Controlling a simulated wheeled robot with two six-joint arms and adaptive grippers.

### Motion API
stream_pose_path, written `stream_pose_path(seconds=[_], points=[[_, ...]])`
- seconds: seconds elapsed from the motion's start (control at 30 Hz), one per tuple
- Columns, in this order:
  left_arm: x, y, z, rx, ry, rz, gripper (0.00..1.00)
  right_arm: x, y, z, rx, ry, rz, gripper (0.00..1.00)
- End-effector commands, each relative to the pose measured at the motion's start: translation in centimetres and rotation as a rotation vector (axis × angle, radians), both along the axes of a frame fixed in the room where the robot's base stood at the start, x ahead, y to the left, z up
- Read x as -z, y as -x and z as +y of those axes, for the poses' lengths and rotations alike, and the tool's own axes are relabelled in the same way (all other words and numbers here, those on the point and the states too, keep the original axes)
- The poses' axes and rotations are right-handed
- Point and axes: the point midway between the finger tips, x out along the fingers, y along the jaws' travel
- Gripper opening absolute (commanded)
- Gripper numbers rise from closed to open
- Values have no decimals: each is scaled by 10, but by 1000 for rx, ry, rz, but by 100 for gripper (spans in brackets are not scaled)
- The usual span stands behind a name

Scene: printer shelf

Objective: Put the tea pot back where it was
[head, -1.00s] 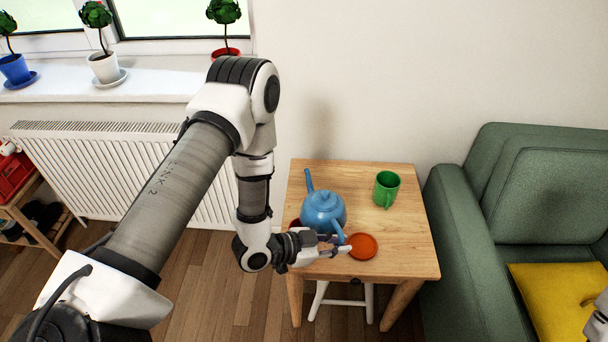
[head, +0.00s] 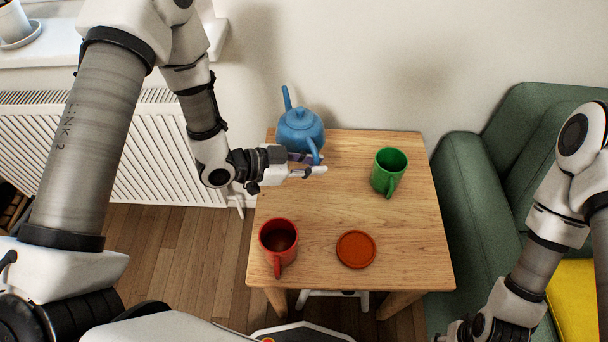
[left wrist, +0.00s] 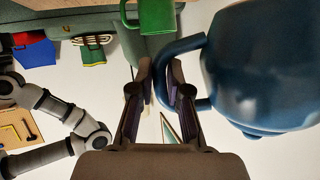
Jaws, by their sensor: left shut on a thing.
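The blue tea pot (head: 301,127) is at the back left corner of the wooden table (head: 335,195), spout toward the wall. I cannot tell whether its base touches the tabletop or is held above it. My left gripper (head: 313,165) is at its near side, shut on its handle. In the left wrist view the tea pot (left wrist: 262,65) fills the right side, its handle loop (left wrist: 183,47) reaching the left fingers (left wrist: 160,80). The fingers partly hide the handle.
A green mug (head: 388,172) stands at the table's back right. A red mug (head: 278,240) stands at the front left, with an orange-red saucer (head: 356,249) right of it. The table's middle is clear. A radiator (head: 150,150) is left, a green sofa (head: 478,205) right.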

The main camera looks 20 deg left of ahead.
Motion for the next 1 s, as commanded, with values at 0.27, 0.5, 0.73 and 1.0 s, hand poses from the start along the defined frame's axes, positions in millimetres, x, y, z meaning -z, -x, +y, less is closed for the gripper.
stream_pose_path(seconds=[0.27, 0.5, 0.73, 1.0], points=[[48, 0, 0, -1, 1, -1, 0, 7, -1, 0, 0, 0, -1, 40], [82, 0, 0, 0, 1, -2, 0, 12, -1, 0, 0, 0, -1, 40], [84, -1, 0, -1, 1, -3, 0, 11, -1, 0, 0, 0, -1, 40], [88, 0, 0, -2, 0, 2, 41, 14, -1, 0, 0, 0, -1, 40]])
